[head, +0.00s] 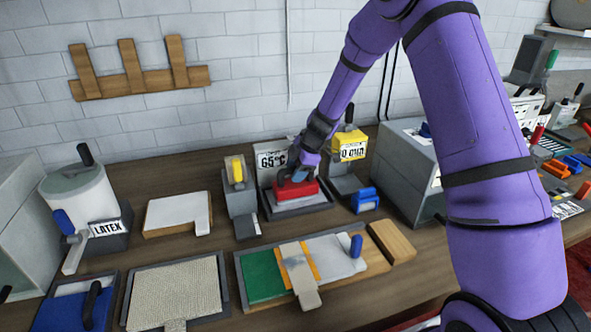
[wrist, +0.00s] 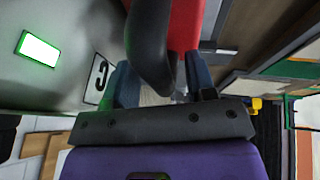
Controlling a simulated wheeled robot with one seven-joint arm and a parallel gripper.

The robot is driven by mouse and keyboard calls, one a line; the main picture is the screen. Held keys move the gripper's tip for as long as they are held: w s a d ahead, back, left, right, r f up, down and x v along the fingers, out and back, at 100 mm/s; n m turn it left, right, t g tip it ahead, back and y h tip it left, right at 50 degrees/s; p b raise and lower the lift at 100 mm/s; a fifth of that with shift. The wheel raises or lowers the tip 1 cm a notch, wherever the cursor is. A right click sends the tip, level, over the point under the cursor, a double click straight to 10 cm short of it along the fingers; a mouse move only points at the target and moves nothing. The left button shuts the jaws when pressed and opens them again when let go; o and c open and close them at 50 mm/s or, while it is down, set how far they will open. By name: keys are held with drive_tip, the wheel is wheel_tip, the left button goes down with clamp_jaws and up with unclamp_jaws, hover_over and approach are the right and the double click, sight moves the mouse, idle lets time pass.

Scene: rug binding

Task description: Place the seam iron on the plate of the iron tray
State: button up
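The seam iron (head: 290,190) is red with a dark handle. In the head view it appears to sit on the iron tray (head: 298,210), a grey plate with a dark rim below a 65°C sign (head: 272,160). My gripper (head: 294,176) is down at the iron's handle. In the wrist view the iron's red body (wrist: 186,22) and black handle (wrist: 150,45) show at the top. The fingers of my gripper (wrist: 160,80) stand apart on either side of the handle, with a gap on its right. The fingertip contact is partly hidden by the handle.
A grey stand with a yellow part (head: 238,180) is left of the tray. A yellow display unit (head: 350,145) and a blue item (head: 365,199) are to its right. A board with green and white pieces (head: 262,275) lies in front. A green light (wrist: 38,48) glows in the wrist view.

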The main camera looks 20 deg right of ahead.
drive_tip(key=shift+r, duration=0.15)
drive_tip(key=v, duration=1.2)
drive_tip(key=s+r+m+t+h, duration=0.15)
drive_tip(key=s+r+m, duration=0.75)
drive_tip(key=s+r, duration=0.9)
drive_tip(key=s+d+m+h, duration=0.1)
drive_tip(key=s+m, duration=0.3)
drive_tip(key=s, duration=0.6)
drive_tip(key=s+d+r+m+t+h, duration=0.1)
drive_tip(key=s+m, duration=0.4)
drive_tip(key=s, duration=0.5)
drive_tip(key=shift+s+r+h, duration=0.3)
drive_tip(key=shift+h, duration=0.25)
